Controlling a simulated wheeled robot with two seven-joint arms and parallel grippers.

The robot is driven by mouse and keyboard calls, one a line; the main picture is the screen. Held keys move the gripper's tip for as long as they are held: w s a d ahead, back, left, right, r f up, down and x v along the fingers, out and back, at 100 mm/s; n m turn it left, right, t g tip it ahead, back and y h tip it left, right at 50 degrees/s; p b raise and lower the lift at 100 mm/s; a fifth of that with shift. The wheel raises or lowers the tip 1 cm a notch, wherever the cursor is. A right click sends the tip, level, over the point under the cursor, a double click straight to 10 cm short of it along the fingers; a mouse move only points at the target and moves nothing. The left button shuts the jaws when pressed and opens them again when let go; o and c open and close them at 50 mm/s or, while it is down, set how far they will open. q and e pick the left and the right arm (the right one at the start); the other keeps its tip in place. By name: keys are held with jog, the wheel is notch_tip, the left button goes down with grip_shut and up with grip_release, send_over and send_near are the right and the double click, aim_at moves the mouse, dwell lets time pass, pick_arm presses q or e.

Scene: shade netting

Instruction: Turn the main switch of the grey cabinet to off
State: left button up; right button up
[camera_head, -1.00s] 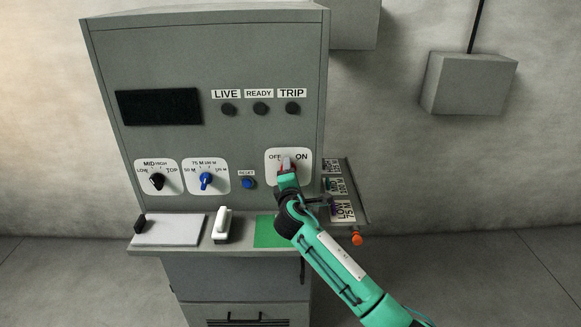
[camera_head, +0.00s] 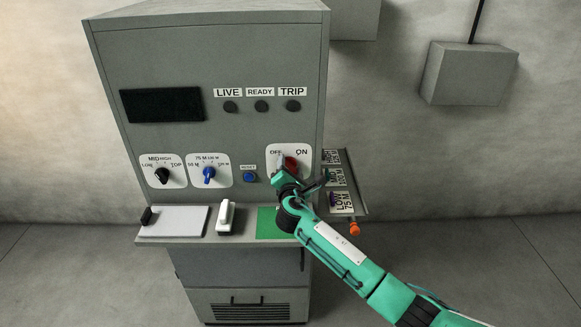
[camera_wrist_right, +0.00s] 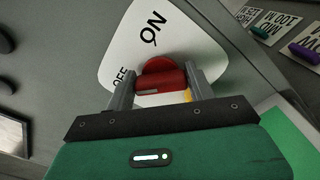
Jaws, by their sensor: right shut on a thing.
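The grey cabinet (camera_head: 230,60) stands in front of me. Its main switch (camera_head: 291,163) is a red rotary knob on a white plate marked OFF at left and ON at right. My right gripper (camera_head: 281,165) is at the plate, its fingers toward the OFF side in the head view. In the right wrist view the gripper (camera_wrist_right: 159,75) is shut on the red switch (camera_wrist_right: 162,76), one finger on each side. A pale mark on its handle lies close to the OFF lettering. The fingers partly cover the switch and plate. My left gripper is not in view.
A black knob (camera_head: 162,176), a blue knob (camera_head: 209,174) and a blue reset button (camera_head: 250,177) sit left of the switch. A shelf below carries a white handle (camera_head: 226,214) and green pad (camera_head: 267,224). A side tray (camera_head: 355,210) with labels projects at right.

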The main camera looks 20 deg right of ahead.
jog(key=shift+f, duration=0.15)
jog(key=o, duration=1)
jog(key=b+v, duration=0.4)
jog(key=v, duration=1)
jog(key=shift+w, duration=0.1)
